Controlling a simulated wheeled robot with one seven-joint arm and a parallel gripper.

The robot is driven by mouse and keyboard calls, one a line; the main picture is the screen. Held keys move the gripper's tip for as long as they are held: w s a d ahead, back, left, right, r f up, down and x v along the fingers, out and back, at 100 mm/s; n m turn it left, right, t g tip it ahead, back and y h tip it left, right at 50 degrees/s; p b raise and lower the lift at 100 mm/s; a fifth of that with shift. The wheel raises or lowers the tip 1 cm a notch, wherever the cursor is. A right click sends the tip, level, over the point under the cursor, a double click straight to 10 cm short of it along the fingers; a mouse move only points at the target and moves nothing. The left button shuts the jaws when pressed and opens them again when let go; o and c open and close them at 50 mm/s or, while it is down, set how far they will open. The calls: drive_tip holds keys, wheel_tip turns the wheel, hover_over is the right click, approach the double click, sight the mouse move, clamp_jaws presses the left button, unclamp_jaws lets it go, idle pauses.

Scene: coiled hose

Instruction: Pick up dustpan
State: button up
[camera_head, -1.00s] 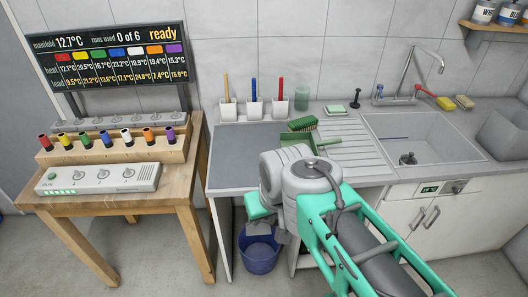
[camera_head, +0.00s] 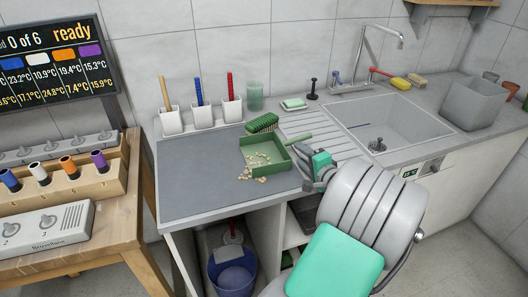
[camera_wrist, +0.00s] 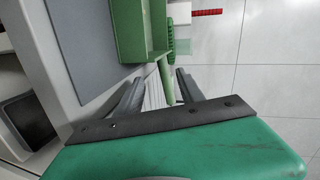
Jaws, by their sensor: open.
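The green dustpan (camera_head: 262,142) lies on the counter beside the drainboard, with pale crumbs in and around its tray. Its handle (camera_head: 303,136) points right, toward the sink. My gripper (camera_head: 303,162) is close to the handle, just right of the tray in the head view. In the wrist view my gripper (camera_wrist: 161,77) is open, with its two grey fingers apart. The dustpan's handle (camera_wrist: 164,80) appears between the fingers there, and its tray (camera_wrist: 128,30) is beyond. Whether the fingers touch the handle cannot be told.
A green brush (camera_head: 262,122) lies right behind the dustpan. White holders (camera_head: 202,113) with coloured handles stand at the back, beside a green cup (camera_head: 255,97). The sink (camera_head: 375,125) is to the right. The grey mat (camera_head: 195,175) is clear on the left.

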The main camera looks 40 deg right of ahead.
sight(288, 145)
drive_tip(key=shift+w+d, duration=0.1)
drive_tip(key=shift+w, duration=0.35)
drive_tip(key=x, duration=0.4)
drive_tip(key=p+x, duration=0.1)
drive_tip(key=x, duration=0.1)
drive_tip(key=shift+w+a+r, duration=0.15)
drive_tip(key=shift+w+a, duration=0.15)
clamp_jaws()
